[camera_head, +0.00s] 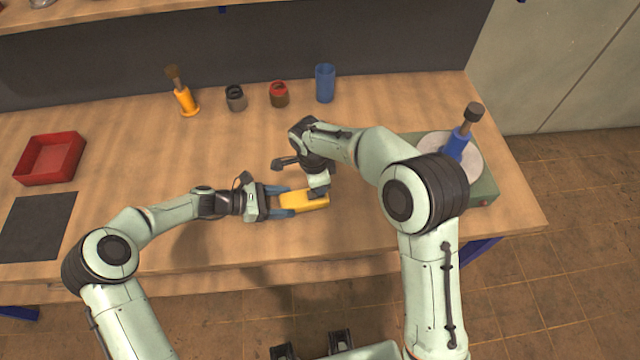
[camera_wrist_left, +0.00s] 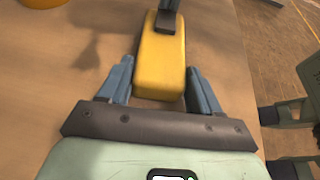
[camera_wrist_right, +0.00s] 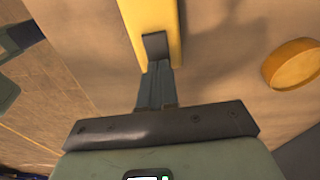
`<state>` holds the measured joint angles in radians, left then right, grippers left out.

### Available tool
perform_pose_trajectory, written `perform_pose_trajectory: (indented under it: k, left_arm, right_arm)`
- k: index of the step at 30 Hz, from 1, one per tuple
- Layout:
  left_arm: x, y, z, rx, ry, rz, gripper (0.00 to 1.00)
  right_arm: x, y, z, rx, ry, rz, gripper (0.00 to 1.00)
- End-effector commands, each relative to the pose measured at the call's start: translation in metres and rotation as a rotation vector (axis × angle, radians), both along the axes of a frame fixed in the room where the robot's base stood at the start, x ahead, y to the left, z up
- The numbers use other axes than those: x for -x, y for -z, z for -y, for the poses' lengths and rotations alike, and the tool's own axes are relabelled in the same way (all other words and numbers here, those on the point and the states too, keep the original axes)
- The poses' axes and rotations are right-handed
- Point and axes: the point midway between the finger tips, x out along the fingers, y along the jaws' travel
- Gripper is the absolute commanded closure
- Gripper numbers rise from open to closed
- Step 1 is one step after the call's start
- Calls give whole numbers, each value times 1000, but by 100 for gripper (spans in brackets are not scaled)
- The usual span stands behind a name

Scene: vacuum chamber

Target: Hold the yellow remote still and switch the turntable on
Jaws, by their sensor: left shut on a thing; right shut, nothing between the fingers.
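The yellow remote (camera_head: 303,201) lies on the wooden table, near its front edge. My left gripper (camera_head: 281,201) is shut on its left end; the left wrist view shows the remote (camera_wrist_left: 160,68) between the two blue fingers (camera_wrist_left: 160,88). My right gripper (camera_head: 319,192) is shut and empty, its tips pointing down at the remote's other end. In the right wrist view the closed tips (camera_wrist_right: 156,46) overlap the remote (camera_wrist_right: 152,16); I cannot tell if they press it. The turntable, a green box (camera_head: 486,191) with a pale disc (camera_head: 432,145), is partly behind my right arm. Any remote buttons are hidden.
A blue-handled brush (camera_head: 458,140) stands on the turntable disc. A round orange thing (camera_wrist_right: 292,64) lies near the remote. A yellow-handled brush (camera_head: 185,98), two small jars and a blue cup (camera_head: 325,83) stand behind. A red tray (camera_head: 50,158) and dark mat (camera_head: 38,226) lie left.

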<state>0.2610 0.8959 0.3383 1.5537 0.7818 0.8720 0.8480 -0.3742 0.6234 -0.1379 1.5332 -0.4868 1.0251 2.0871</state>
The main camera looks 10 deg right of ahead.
Motion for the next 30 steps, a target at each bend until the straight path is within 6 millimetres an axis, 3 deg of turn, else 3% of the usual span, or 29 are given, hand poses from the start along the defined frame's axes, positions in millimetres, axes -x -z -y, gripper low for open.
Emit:
perform_pose_trajectory:
  k: [16,30]
  left_arm:
    - [1,0,1,1,4,1,75]
    - [1,-1,2,4,4,0,75]
  right_arm:
    - [1,10,3,-72,-1,-6,100]
    - [3,6,-16,-77,-5,-9,100]
